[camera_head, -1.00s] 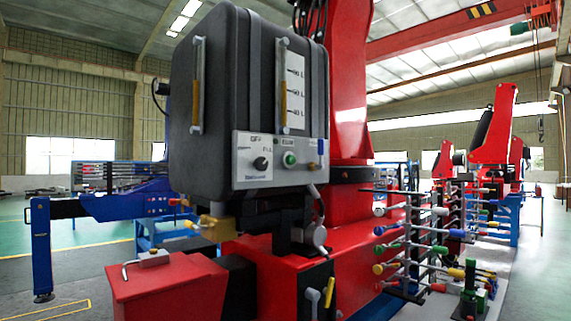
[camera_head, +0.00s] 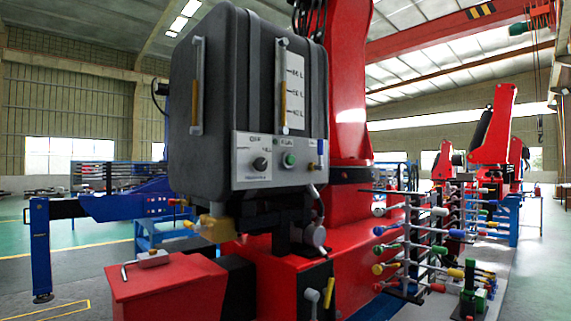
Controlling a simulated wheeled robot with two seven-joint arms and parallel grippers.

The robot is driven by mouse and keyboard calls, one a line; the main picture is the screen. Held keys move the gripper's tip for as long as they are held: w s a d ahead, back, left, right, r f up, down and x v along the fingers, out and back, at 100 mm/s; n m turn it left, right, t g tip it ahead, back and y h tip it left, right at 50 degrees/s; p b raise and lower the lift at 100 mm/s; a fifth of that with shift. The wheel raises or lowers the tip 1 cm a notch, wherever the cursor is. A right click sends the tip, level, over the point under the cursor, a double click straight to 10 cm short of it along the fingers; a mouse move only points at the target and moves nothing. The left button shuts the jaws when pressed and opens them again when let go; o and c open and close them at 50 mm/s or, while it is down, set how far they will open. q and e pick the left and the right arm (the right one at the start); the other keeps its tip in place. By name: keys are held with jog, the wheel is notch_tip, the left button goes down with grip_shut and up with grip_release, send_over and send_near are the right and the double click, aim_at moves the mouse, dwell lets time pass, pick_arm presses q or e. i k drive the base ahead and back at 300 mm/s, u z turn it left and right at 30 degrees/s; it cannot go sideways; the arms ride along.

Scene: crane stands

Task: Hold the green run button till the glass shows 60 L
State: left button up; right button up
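A dark grey tank (camera_head: 222,85) stands in front of a red crane post. Its control panel (camera_head: 300,175) carries the green run button (camera_head: 289,159), with nothing touching it, and a black knob (camera_head: 260,163) to its left. A sight glass (camera_head: 283,70) stands above the button with an amber column inside. A white scale (camera_head: 296,80) beside it has three small litre marks. The amber top looks between the upper and middle marks; the figures are too small to read surely. A second glass (camera_head: 197,60) is on the tank's left face. Neither gripper is in view.
A brass valve (camera_head: 214,229) juts out below the tank. A red box (camera_head: 165,290) with a small lever stands at the lower left. A rack of coloured handles (camera_head: 415,240) stands to the right. Open floor lies on the far left.

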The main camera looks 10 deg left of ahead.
aim_at(290, 159)
jog(key=k, duration=0.5)
jog(key=z, duration=1.65)
jog(key=i, duration=0.9)
jog(key=u, duration=1.75)
